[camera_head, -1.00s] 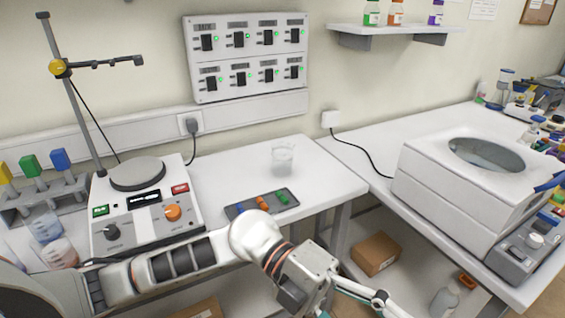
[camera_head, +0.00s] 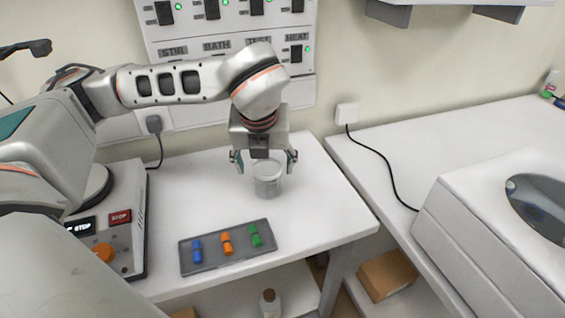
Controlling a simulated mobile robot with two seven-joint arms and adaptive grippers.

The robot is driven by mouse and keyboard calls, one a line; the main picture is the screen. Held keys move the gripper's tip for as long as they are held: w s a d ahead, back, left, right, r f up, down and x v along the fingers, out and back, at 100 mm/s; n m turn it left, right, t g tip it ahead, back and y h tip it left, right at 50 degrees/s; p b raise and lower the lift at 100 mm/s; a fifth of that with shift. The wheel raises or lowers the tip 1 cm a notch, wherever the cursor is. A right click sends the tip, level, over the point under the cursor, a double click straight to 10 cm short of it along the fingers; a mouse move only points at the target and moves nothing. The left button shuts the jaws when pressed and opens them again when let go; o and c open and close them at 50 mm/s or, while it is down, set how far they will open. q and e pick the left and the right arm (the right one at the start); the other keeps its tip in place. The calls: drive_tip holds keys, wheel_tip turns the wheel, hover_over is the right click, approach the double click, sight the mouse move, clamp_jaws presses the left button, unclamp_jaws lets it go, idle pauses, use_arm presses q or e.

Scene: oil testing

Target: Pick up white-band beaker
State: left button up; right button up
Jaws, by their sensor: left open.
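A clear glass beaker (camera_head: 268,184) with a pale band near its rim stands upright on the white table, behind the grey tray. My left gripper (camera_head: 265,164) points down over it, its two fingers apart on either side of the beaker's upper part. The gripper is open, and the beaker still rests on the table. Whether a finger touches the glass cannot be told. My right gripper is not in view.
A grey tray (camera_head: 210,263) with blue, orange and green pieces lies in front of the beaker. A control box with a stop button (camera_head: 120,217) stands at left. A white bath (camera_head: 480,245) sits on the right table, across a gap. A switch panel (camera_head: 300,85) hangs behind.

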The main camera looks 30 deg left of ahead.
use_arm(q)
drive_tip(key=shift+w+a+f, duration=0.25)
drive_tip(key=shift+a+f, duration=0.05)
drive_tip(key=shift+f, duration=0.2)
drive_tip(key=shift+w+a+f, duration=0.25)
drive_tip(key=shift+f, duration=0.25)
drive_tip(key=w+f, duration=0.2)
drive_tip(key=f, duration=0.1)
drive_tip(key=a+f, duration=0.1)
drive_tip(key=shift+w+f, duration=0.15)
drive_tip(key=shift+w, duration=0.25)
drive_tip(key=c, duration=1.2)
